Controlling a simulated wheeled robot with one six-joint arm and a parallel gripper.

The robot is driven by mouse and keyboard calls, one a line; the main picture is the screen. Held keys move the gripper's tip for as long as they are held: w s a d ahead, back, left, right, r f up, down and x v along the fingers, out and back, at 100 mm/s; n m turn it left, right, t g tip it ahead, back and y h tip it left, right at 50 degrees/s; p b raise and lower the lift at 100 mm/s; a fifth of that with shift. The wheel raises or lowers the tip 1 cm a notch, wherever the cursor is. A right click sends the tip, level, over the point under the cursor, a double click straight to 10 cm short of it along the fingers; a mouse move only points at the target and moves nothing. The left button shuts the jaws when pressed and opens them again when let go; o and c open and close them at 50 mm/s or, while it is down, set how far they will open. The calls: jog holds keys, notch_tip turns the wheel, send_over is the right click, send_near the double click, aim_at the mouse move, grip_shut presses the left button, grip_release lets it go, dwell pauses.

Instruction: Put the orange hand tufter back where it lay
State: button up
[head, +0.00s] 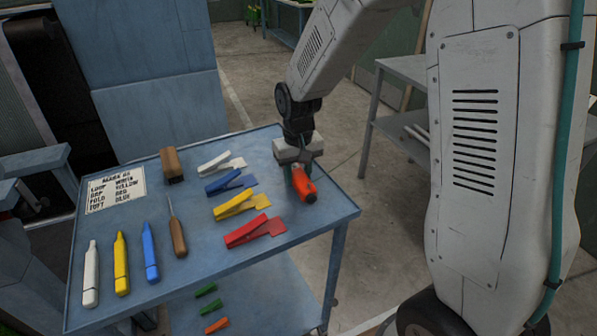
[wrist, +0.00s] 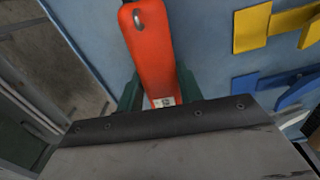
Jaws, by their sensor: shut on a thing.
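The orange hand tufter (head: 304,188) is at the right end of the blue cart top (head: 190,215), beside the coloured clips. My gripper (head: 299,172) points down and is shut on it. In the wrist view, the tufter (wrist: 150,50) lies between the dark green fingers of my gripper (wrist: 160,92), its far end sticking out past them. The tufter is over the cart top near its right edge. I cannot tell whether it touches the surface.
White (head: 222,163), blue (head: 231,181), yellow (head: 242,203) and red clips (head: 256,232) lie left of the tufter. Markers, a wooden-handled awl (head: 178,228), a wooden block (head: 171,165) and a lettered card (head: 116,189) fill the left side. A grey bench (head: 403,68) stands behind right.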

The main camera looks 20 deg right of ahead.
jog(key=shift+f, duration=0.1)
jog(key=o, duration=1.2)
jog(key=shift+o, duration=0.2)
